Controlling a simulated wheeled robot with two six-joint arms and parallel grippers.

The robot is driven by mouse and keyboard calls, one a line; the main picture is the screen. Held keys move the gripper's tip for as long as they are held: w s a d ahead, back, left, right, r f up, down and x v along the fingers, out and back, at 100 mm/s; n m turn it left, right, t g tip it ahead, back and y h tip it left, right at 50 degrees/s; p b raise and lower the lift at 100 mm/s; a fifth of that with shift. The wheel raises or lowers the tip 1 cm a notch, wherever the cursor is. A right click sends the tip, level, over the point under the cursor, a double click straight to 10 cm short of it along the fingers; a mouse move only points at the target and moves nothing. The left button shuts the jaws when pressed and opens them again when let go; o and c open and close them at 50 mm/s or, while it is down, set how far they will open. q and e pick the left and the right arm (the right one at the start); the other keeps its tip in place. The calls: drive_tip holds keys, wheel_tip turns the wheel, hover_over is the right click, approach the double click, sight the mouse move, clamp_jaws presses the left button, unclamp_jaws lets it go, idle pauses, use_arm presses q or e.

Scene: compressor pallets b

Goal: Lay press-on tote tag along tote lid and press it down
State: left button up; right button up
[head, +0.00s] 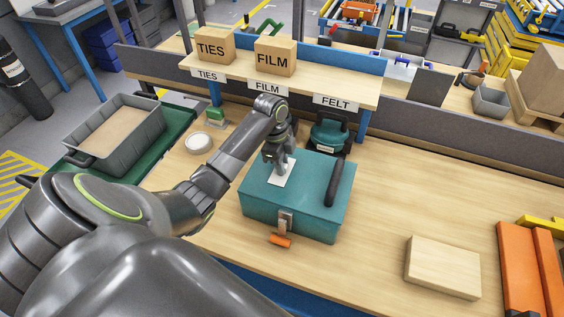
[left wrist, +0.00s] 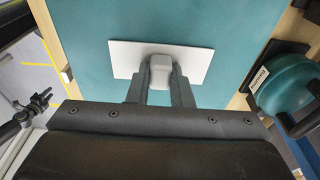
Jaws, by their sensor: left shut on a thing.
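The teal tote (head: 290,217) stands on the wooden bench with its lid (head: 310,172) closed. A dark handle (head: 334,181) lies along the lid's right side, and a latch with an orange tab (head: 280,241) is at the front. The white tag (head: 283,172) is at the lid's left part. In the left wrist view the tag (left wrist: 196,62) is a flat white rectangle with a grey grip block (left wrist: 160,72). My left gripper (head: 278,160) is shut on the tag's grip block. I cannot tell whether the tag touches the lid. My right gripper is not in view.
A shelf with TIES (head: 215,46) and FILM (head: 275,57) boxes stands behind the tote. A teal tape dispenser (head: 328,133) sits close behind it. A wooden block (head: 443,267) and orange parts (head: 520,267) lie to the right. The bench between is clear.

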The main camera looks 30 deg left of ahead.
use_arm(q)
drive_tip(key=o, duration=0.9)
drive_tip(key=shift+o, duration=0.2)
